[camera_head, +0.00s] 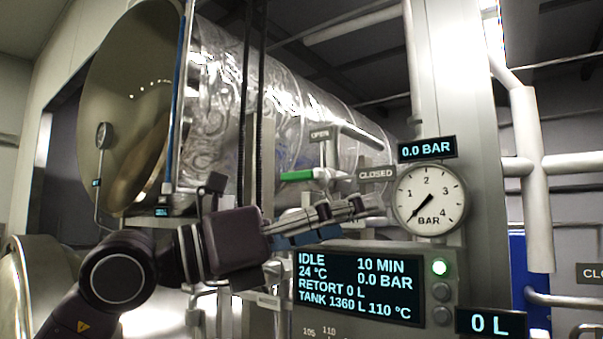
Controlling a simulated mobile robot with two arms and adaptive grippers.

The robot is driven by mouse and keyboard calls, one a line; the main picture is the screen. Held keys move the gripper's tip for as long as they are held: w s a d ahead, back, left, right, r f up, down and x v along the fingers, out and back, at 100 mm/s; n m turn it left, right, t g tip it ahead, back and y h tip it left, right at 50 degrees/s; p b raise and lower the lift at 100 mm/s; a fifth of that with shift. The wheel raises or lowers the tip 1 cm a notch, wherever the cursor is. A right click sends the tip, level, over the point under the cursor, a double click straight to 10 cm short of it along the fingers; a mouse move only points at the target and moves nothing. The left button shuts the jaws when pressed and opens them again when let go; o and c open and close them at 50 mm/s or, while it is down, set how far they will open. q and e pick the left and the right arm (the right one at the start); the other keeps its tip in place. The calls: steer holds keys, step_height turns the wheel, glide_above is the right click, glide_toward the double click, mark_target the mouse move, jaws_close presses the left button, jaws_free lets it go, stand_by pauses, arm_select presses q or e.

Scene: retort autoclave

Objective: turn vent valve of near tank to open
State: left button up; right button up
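A valve with a green-tipped lever (297,175) is in the middle of the head view. An OPEN sign (320,133) is above it and a CLOSED sign (376,174) to its right. The lever's green end points left, lined up with neither sign in this view. I cannot tell whether this is the near tank's vent valve. My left gripper (362,206) reaches in from the left, with its fingers pointing right, just below the lever in the picture. I see no clear contact, and its finger gap is seen too edge-on to judge. My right gripper is out of view.
A control panel (358,288) reads IDLE, 0.0 BAR, tank 1360 L, 110 °C. A round pressure gauge (429,200) is right of my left gripper. A large shiny vessel (290,110) with an open round door (125,110) stands behind. White pipes (536,180) run at right.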

mark_target(298, 172)
arm_select(q)
steer(key=w+a+r+n+t+y, duration=0.35)
steer(key=a+r+t+y, duration=0.4)
steer(key=a, duration=0.25)
steer(key=shift+g+y, duration=0.25)
steer(key=shift+y, duration=0.1)
steer(key=p+x, duration=0.4)
steer(key=x, duration=0.3)
steer(key=shift+w+d+r, duration=0.15)
steer(key=shift+w+r, duration=0.05)
steer(key=shift+w, duration=0.2)
steer(key=shift+f, duration=0.1)
